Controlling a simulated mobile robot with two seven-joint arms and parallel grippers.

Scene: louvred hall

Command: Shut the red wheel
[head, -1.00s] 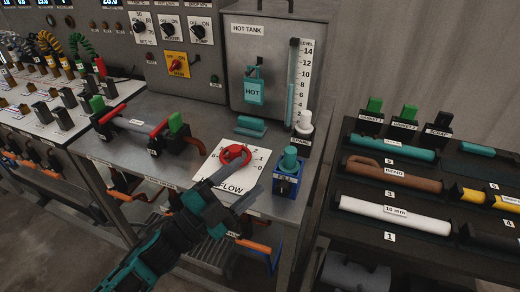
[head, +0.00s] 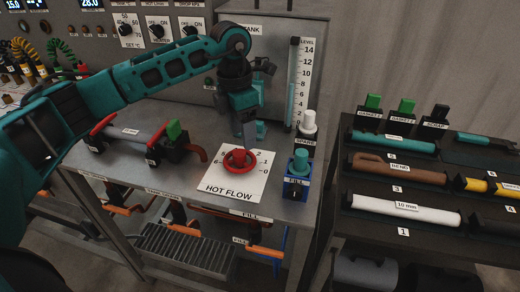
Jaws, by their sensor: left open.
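The red wheel (head: 239,161) lies flat on a white plate (head: 231,190) marked HOT FLOW, with a number scale around it. My left gripper (head: 249,142) points down from above, with its fingers at the back right edge of the wheel. It is open; I cannot tell whether the fingers touch the wheel. My left arm arches in from the left over the bench. The gripper hides part of the scale behind the wheel. My right gripper is not in view.
A red-ended grey pipe section (head: 140,133) lies to the left. A dark rack (head: 375,232) of pipes stands at right.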

